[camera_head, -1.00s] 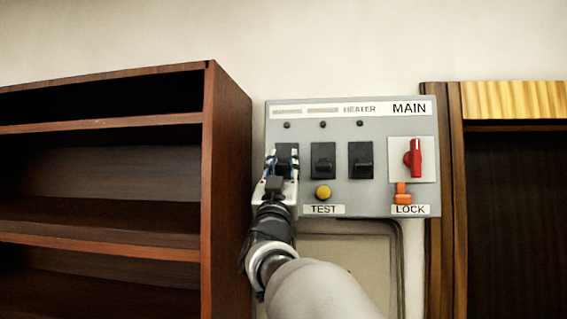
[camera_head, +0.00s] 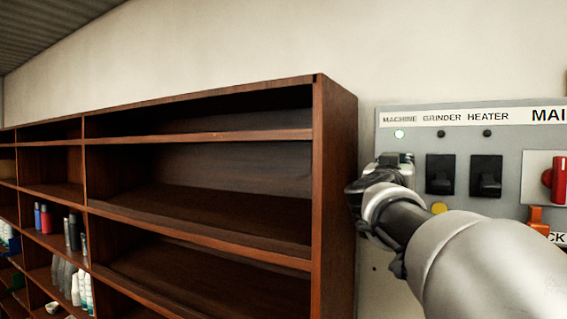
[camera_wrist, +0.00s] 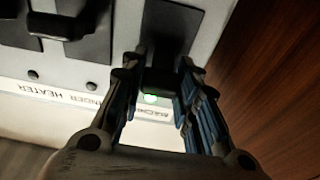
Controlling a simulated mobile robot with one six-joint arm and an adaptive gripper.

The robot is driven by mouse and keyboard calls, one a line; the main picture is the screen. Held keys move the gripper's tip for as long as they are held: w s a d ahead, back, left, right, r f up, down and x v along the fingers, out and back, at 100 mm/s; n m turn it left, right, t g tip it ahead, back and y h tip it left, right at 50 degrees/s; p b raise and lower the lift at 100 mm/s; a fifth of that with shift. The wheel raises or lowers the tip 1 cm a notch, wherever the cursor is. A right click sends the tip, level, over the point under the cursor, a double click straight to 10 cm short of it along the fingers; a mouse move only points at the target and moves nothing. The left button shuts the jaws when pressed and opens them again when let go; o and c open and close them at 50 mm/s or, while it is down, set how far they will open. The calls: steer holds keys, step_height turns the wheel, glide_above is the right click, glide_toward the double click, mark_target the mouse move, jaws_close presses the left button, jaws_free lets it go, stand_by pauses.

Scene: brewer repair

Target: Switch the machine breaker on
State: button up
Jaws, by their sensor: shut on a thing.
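The machine breaker is the leftmost black switch on the grey panel (camera_head: 467,143), under the MACHINE label. My gripper (camera_head: 396,162) covers most of it in the head view. In the wrist view the breaker's black plate (camera_wrist: 168,24) shows beyond the fingers. My gripper (camera_wrist: 164,82) is at the breaker's toggle with its fingers on either side, shut on it.
Grinder breaker (camera_head: 440,174) and heater breaker (camera_head: 486,176) sit close to the right, their lamps dark. A brown shelf (camera_head: 334,190) stands close left.

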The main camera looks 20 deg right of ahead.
steer(key=shift+r+y, duration=0.2)
steer(key=shift+y, duration=0.1)
stand_by(0.4)
steer(key=o, duration=1.1)
steer(key=v, duration=1.2)
steer(key=shift+w+a, duration=0.15)
